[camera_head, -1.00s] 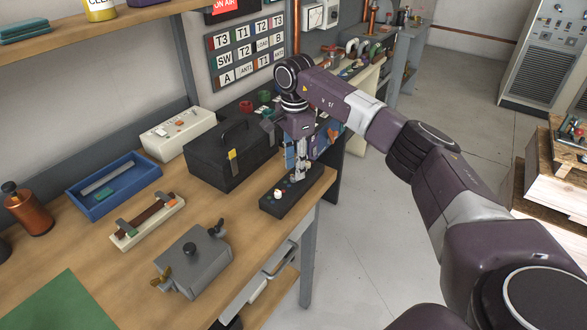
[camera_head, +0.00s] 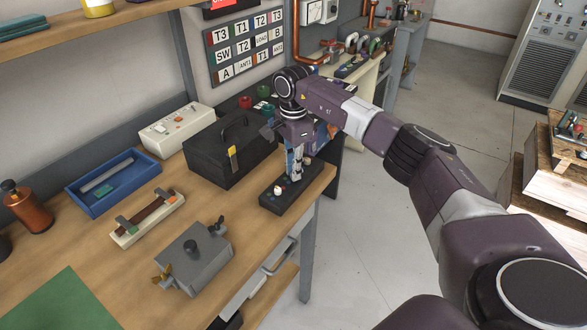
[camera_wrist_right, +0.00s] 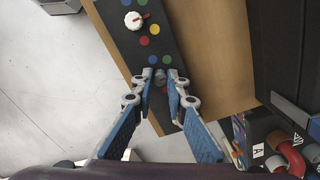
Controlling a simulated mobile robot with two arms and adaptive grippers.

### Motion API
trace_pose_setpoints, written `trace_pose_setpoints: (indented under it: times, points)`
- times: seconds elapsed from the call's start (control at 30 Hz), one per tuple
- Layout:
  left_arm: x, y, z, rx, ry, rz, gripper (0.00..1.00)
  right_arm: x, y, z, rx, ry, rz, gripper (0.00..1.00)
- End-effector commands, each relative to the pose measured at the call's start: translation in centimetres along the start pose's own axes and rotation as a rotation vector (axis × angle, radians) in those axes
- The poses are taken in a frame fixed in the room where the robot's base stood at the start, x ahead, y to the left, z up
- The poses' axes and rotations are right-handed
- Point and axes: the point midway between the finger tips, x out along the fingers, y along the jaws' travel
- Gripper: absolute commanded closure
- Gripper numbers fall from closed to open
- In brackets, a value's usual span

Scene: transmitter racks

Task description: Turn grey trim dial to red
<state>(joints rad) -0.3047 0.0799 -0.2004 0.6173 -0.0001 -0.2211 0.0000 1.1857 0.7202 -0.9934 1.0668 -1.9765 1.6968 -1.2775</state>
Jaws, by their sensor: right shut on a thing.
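A black control box (camera_head: 272,206) lies near the front right edge of the wooden bench. My right gripper (camera_head: 294,178) points down over it, with its fingertips at the box's top. In the right wrist view, the gripper (camera_wrist_right: 162,78) is shut on the grey trim dial (camera_wrist_right: 160,74), which is partly hidden between the fingertips. A white dial with a red pointer (camera_wrist_right: 134,20) sits farther along the same box. Where the grey dial points cannot be made out. My left gripper is not in view.
A black toolbox (camera_head: 225,160) stands close behind the control box. A grey metal box (camera_head: 195,262), a blue tray (camera_head: 75,187) and a white switch box (camera_head: 177,131) are also on the bench. Open floor lies to the right of the bench.

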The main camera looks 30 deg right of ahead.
Motion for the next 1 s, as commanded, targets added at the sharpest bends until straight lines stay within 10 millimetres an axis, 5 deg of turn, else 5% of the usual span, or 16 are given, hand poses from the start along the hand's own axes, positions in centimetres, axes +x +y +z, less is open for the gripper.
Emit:
trace_pose_setpoints:
  times: [0.37,1.0]
  points:
    - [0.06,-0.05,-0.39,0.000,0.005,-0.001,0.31,-0.20,-0.12,0.02,0.118,-0.002,-0.004,1.00]
    - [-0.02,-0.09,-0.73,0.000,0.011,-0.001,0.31,-0.29,-0.18,0.01,0.697,-0.003,-0.005,1.00]
